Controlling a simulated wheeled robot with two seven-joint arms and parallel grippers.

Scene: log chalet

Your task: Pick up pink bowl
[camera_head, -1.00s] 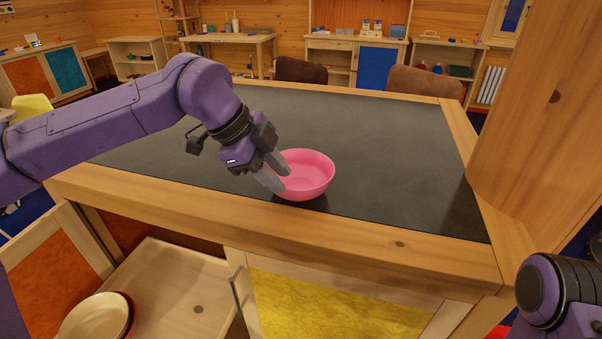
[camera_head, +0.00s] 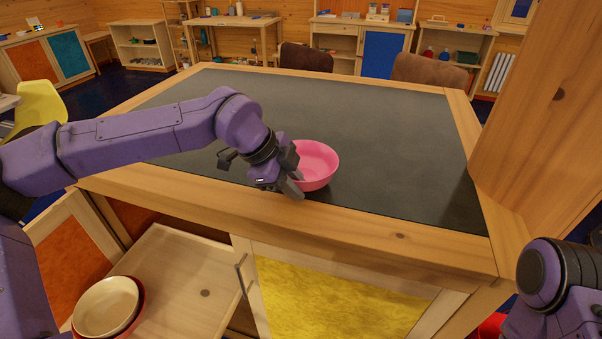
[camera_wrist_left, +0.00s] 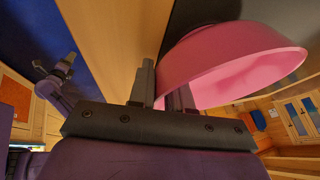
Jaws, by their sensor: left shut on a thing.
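The pink bowl (camera_head: 318,163) is at the front of the dark countertop in the head view. I cannot tell whether its base still touches the top. My left gripper (camera_head: 294,187) reaches in from the left and is shut on the bowl's near-left rim. In the left wrist view, the bowl (camera_wrist_left: 235,62) fills the upper right, and its wall runs down to the fingers of my left gripper (camera_wrist_left: 163,88). The bowl's near-left rim is partly hidden by the fingers. My right gripper (camera_wrist_left: 62,68) seems to show small at the left of the wrist view, its jaws unclear.
The counter (camera_head: 400,130) is otherwise clear. A wooden post (camera_head: 540,120) rises at its right. Below, an open cabinet holds a cream bowl (camera_head: 105,306) stacked in a red one. A yellow door panel (camera_head: 340,300) is beside it. Brown chairs (camera_head: 430,72) stand behind the counter.

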